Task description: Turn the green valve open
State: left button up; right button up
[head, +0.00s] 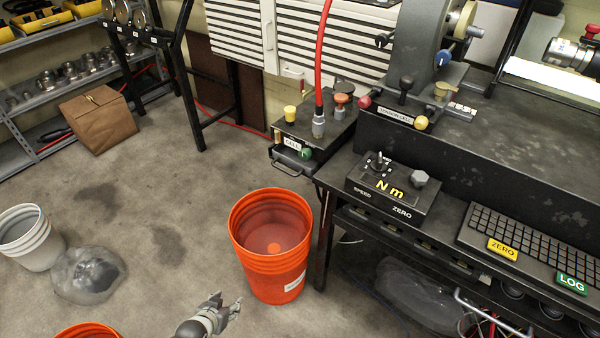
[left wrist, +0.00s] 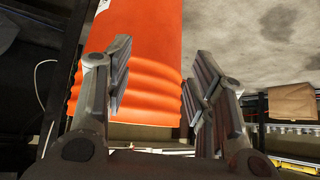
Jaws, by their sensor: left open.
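The green valve (head: 305,153) is a small round green knob on the front of a dark box (head: 318,130) at the left end of the bench. My left gripper (head: 229,301) is low in the head view, well below the valve and just left of the orange bucket (head: 270,255). Its fingers are apart with nothing between them. In the left wrist view the open fingers (left wrist: 160,80) are in front of the orange bucket (left wrist: 150,50). The valve is not seen there. My right gripper is not in view.
A red hose (head: 322,50) rises from the box, beside a yellow knob (head: 290,113) and an orange one (head: 341,99). A metal handle (head: 287,168) juts out below. A control unit (head: 392,190) stands right. Open floor (head: 170,200) lies left, with a white bucket (head: 30,240) and clear bag (head: 88,275).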

pick_arm(q)
jog(key=w+d+r+m+t+h+b, duration=0.1)
jog(key=w+d+r+t+h+b, duration=0.2)
jog(key=w+r, duration=0.75)
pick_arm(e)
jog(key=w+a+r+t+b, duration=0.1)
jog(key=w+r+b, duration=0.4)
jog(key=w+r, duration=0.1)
pick_arm(q)
jog(key=m+t+h+b, duration=0.3)
jog(key=m+h+b, duration=0.3)
jog(key=b, duration=0.1)
send_near(302, 157)
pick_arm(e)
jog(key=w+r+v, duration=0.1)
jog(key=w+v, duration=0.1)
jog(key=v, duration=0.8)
pick_arm(q)
jog(key=b+x, duration=0.1)
jog(key=x, duration=0.7)
jog(key=shift+w+d, duration=0.3)
jog(key=shift+w+d+b, duration=0.2)
jog(key=shift+w+b, duration=0.1)
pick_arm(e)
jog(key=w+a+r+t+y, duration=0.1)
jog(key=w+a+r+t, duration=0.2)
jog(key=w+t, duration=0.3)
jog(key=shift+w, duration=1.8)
